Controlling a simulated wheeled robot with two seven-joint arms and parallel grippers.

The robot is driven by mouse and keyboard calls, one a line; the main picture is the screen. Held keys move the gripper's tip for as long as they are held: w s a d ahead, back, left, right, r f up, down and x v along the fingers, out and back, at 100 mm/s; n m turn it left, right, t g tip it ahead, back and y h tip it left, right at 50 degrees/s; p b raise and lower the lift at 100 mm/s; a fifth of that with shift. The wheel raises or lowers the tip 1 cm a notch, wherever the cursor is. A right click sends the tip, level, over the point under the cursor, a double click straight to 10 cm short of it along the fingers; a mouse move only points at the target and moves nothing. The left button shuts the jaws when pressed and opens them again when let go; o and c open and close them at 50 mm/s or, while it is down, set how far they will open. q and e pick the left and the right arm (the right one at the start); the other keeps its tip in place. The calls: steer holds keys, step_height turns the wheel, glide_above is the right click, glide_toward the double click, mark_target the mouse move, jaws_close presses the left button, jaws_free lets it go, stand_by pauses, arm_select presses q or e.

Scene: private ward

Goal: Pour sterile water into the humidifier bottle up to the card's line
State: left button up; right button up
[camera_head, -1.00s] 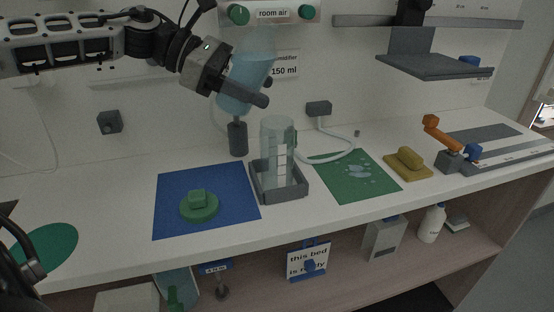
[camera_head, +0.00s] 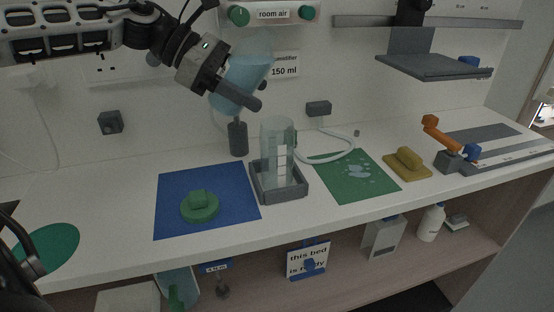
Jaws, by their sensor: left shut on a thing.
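My left gripper (camera_head: 232,84) is shut on a translucent blue water bottle (camera_head: 247,66). It holds the bottle tilted in the air, up and to the left of the humidifier bottle. The humidifier bottle (camera_head: 275,140) is clear, with white marks on its side, and stands upright in a grey square holder (camera_head: 281,192). No stream of water shows between the two. The card (camera_head: 285,66) on the wall reads "150 ml" and is partly hidden by the held bottle. A green lid (camera_head: 199,207) lies on the blue mat (camera_head: 166,220). My right gripper is not clearly in view.
A dark post (camera_head: 238,140) stands behind the blue mat. A white tube (camera_head: 343,152) curves over the counter by a green mat (camera_head: 334,187) with clear patches. A yellow block (camera_head: 407,164) and an orange-handled lever (camera_head: 441,133) are at right. A grey shelf (camera_head: 436,66) juts out above.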

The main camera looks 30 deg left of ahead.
arm_select(q)
steer(key=shift+s+a+f+g+y, duration=0.2)
steer(key=shift+a+f+g+y, duration=0.1)
steer(key=shift+a+y, duration=0.4)
stand_by(1.0)
steer(key=shift+y+p, duration=0.3)
steer(key=shift+s+a+f+m+g+y, duration=0.3)
steer(key=shift+a+f+g+y, duration=0.25)
steer(key=shift+y, duration=0.35)
stand_by(0.5)
steer(key=shift+a, duration=0.1)
steer(key=shift+a+y, duration=0.15)
steer(key=shift+y, duration=0.25)
steer(key=shift+s+a+f+g+y, duration=0.15)
steer(key=shift+f+g+y, duration=0.1)
steer(key=shift+y, duration=0.15)
stand_by(0.4)
steer(key=shift+a+f+y, duration=0.2)
steer(key=shift+y, duration=0.2)
stand_by(0.3)
